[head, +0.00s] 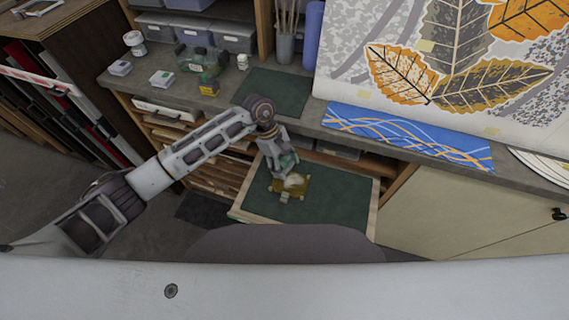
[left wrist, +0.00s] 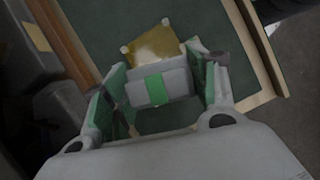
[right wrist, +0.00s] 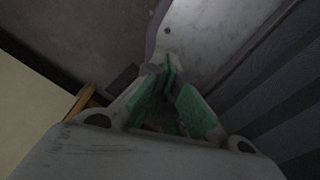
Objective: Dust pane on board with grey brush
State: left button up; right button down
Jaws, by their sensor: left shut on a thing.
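The amber pane (head: 303,186) lies on the green board (head: 340,200) with light wooden edges. Small pale pieces sit at its edges. The pane also shows in the left wrist view (left wrist: 155,47), beyond the grey brush. My left gripper (head: 286,163) is over the pane. In the left wrist view my left gripper (left wrist: 158,85) is shut on the grey brush (left wrist: 178,84), a grey block with a green band. The brush's pale end (head: 294,181) is over the pane; I cannot tell whether it touches.
A grey worktop (head: 225,105) behind the board holds small boxes, a green caddy (head: 203,62), a dark green mat (head: 272,92) and a blue patterned strip (head: 405,135). A large leaf-patterned panel (head: 450,60) stands at the back right. The board's right part is clear.

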pick_arm(q)
jog(key=shift+f, duration=0.55)
jog(key=shift+f+b, duration=0.65)
jog(key=shift+f, duration=1.55)
pick_arm(e)
jog(key=shift+w+d+f, duration=0.15)
jog(key=shift+d+f, duration=0.3)
jog(key=shift+d, duration=0.15)
jog(key=shift+w+d+f, duration=0.1)
jog(key=shift+d+f, duration=0.3)
jog(key=shift+d, duration=0.2)
jog(key=shift+a, duration=0.35)
